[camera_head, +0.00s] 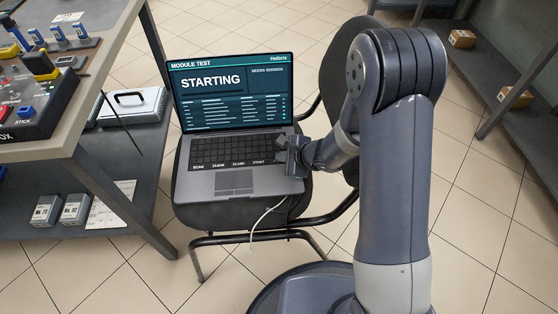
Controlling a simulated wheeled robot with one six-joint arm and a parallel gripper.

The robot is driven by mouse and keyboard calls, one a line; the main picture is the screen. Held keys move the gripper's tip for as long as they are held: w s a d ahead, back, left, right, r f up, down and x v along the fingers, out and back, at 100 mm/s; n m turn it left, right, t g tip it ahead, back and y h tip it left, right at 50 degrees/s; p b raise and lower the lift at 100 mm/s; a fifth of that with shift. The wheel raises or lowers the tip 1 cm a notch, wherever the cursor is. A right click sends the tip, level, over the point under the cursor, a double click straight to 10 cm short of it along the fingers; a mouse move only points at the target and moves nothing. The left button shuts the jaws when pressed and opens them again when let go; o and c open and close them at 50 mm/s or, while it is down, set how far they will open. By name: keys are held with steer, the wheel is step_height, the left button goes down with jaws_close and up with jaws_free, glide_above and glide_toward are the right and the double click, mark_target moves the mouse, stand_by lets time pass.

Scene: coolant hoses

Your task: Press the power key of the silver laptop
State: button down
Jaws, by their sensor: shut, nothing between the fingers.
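The silver laptop (213,184) sits open on the seat of a dark chair. Its screen (232,92) is lit and reads "MODULE TEST" and "STARTING", with lines of small text below. The dark keyboard (222,152) has labels along its lower edge, among them "SCAN", "CLEAR" and "FLASH". My gripper (285,148) is shut and empty over the right end of the keyboard. I cannot tell whether its tips touch a key. The power key cannot be made out; the gripper hides the keyboard's right end.
The dark chair (341,75) has its back and frame on the right, beside my arm. A workbench (100,120) with tools stands at left, with a grey case (130,105) on its lower shelf. A white cable (265,213) hangs from the laptop. Shelves with small boxes (462,39) stand at right.

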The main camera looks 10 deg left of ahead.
steer(key=shift+r, duration=0.1)
stand_by(0.3)
steer(key=shift+r+p, duration=0.35)
steer(key=shift+r, duration=0.25)
steer(key=shift+r+p, duration=1.75)
steer(key=shift+r, duration=0.8)
steer(key=shift+f, duration=0.15)
steer(key=shift+f+b, duration=0.55)
steer(key=p, duration=0.3)
steer(key=shift+r, duration=0.2)
steer(key=shift+p, duration=0.55)
